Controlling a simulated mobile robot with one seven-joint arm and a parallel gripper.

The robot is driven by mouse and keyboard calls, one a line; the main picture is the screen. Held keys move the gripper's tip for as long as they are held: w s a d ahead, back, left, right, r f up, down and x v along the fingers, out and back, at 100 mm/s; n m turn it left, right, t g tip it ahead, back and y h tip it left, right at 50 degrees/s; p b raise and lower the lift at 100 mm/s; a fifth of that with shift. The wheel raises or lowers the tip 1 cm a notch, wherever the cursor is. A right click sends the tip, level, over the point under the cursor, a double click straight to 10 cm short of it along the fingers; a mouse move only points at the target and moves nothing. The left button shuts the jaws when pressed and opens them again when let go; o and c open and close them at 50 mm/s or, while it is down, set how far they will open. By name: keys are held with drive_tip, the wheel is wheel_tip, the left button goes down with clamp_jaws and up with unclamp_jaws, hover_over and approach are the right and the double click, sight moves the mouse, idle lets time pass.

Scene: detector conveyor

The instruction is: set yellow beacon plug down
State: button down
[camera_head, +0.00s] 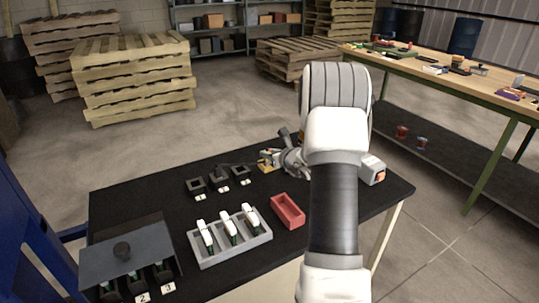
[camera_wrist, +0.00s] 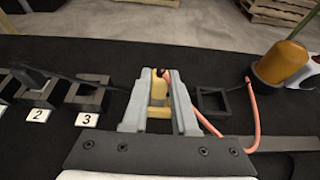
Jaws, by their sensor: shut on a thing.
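My gripper (camera_wrist: 158,80) is shut on the yellow beacon plug (camera_wrist: 158,95), which sits between its grey fingers in the wrist view. A red-orange cable (camera_wrist: 205,122) runs from beside the plug to the right, towards an orange beacon (camera_wrist: 281,62). In the head view my gripper (camera_head: 268,159) is over the far side of the black table, with yellow showing at its tip. A black square frame (camera_wrist: 222,100) is just right of the fingers. Whether the plug touches the table is unclear.
Black square sockets (camera_head: 218,183) with number labels stand left of my gripper. A grey tray (camera_head: 232,255) with three white-and-green devices, a red bin (camera_head: 288,211) and a grey lidded box (camera_head: 125,252) are nearer. Black table surface (camera_head: 150,200) is bare at the left.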

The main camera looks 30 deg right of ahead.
drive_tip(key=shift+f, duration=0.1)
drive_tip(key=c, duration=0.7)
unclamp_jaws()
drive_tip(key=shift+s+r, duration=0.15)
drive_tip(key=shift+r, duration=0.2)
drive_tip(key=p+v, duration=0.1)
drive_tip(key=v, duration=1)
drive_tip(key=shift+s, duration=0.4)
